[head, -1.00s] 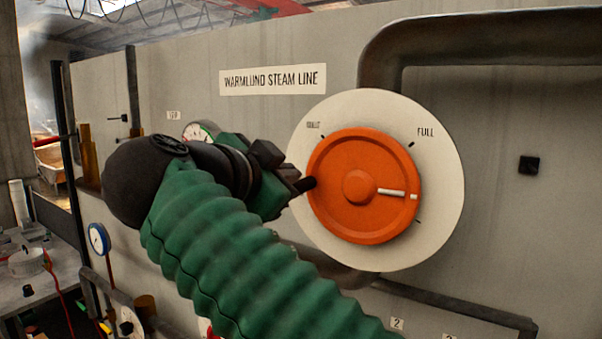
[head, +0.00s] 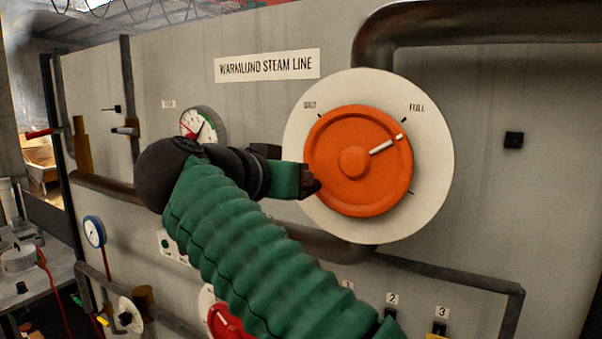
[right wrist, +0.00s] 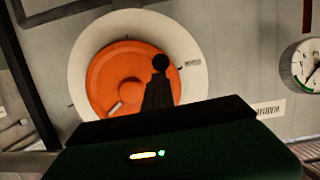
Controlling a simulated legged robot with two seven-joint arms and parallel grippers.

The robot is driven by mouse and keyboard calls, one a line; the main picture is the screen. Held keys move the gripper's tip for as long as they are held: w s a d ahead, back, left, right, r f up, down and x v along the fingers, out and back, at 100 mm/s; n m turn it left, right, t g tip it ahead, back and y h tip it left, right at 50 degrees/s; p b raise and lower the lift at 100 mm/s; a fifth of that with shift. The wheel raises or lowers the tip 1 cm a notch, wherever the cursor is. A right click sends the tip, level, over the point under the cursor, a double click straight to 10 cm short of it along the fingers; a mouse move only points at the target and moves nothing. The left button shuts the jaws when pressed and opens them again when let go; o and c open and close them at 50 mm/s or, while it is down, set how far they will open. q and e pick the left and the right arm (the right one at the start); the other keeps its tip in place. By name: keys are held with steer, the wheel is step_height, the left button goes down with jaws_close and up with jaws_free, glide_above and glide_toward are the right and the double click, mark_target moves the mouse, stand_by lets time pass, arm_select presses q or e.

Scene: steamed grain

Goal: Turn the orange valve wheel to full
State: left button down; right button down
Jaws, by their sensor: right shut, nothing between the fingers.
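The orange valve wheel (head: 335,178) sits on a round cream dial plate (head: 435,180) on the grey panel. Its white pointer line (head: 385,146) points right and slightly up, below the tick beside the word FULL (head: 417,108). My right gripper (head: 312,184) is shut and empty, with its tip at the wheel's left rim; whether it touches cannot be told for sure. In the right wrist view, the dark fingers (right wrist: 160,75) overlap the orange wheel (right wrist: 110,75). My left gripper is not in view.
A sign reading WARMLUND STEAM LINE (head: 267,66) is above left of the wheel. A gauge (head: 200,124) is behind my right wrist. A red wheel (head: 228,322) and numbered labels (head: 392,299) are lower down. A dark pipe (head: 375,45) bends above the dial.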

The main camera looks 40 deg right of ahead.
steer(key=shift+s+f+n+b, duration=0.2)
steer(key=shift+f+n+b, duration=0.1)
steer(key=shift+f+b, duration=0.4)
steer(key=shift+f, duration=0.1)
